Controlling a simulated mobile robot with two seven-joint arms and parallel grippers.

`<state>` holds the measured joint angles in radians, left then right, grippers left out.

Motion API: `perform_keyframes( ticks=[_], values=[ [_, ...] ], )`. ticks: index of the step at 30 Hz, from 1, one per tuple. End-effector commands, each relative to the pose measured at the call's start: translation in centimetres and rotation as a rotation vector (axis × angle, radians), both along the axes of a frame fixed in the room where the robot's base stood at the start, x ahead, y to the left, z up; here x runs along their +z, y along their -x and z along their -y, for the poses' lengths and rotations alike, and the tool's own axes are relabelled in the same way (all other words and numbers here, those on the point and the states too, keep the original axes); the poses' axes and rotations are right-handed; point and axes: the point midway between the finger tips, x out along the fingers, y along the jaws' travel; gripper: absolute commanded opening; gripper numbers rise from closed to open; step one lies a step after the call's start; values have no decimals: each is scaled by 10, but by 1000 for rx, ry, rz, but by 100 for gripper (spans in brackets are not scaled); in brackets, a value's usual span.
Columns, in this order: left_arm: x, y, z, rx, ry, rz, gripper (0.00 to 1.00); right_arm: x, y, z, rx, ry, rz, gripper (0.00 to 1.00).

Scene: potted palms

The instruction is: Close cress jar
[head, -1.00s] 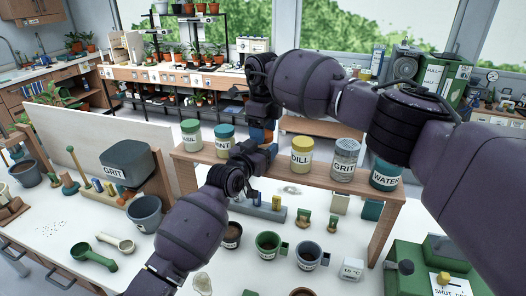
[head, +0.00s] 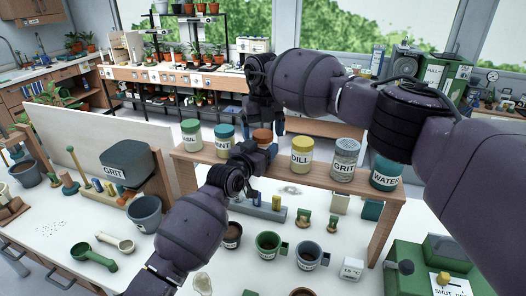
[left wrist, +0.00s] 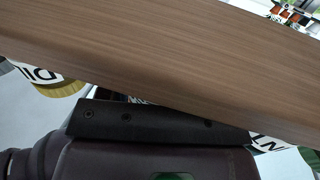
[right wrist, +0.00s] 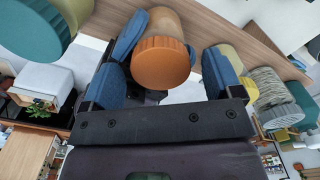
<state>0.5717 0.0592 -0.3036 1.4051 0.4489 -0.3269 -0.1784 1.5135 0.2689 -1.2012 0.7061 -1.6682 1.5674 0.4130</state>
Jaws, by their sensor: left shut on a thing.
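The jar with the ridged orange lid (head: 262,136), taken as the cress jar, stands on the wooden shelf between the mint and dill jars. Its label is hidden. In the right wrist view the orange lid (right wrist: 160,65) sits on top of a tan body. My left gripper (head: 258,150) is shut on this jar from the front, low on its body; the shelf plank hides its fingers in the left wrist view. My right gripper (head: 264,122) is above the jar. Its blue fingers (right wrist: 163,78) are spread apart, clear of the lid on both sides.
The wooden shelf (head: 330,187) also holds the basil jar (head: 191,136), mint jar (head: 225,142), dill jar (head: 301,157), grit shaker (head: 344,166) and water jar (head: 386,176). A green machine (head: 425,270) is front right.

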Motion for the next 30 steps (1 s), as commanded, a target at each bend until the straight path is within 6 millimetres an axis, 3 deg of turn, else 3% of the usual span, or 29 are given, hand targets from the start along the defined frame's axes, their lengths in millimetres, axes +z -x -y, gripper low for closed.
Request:
perform_keyframes(
  ticks=[8,19,27,30],
  values=[
    [0,0,0,0,0,0,0,4,-1,1,0,1,1,85],
    [0,0,0,0,0,0,0,43,-1,1,0,1,1,85],
    [0,0,0,0,0,0,0,45,0,1,0,0,0,85],
    [0,0,0,0,0,0,0,47,-1,0,1,0,3,72]
  ],
)
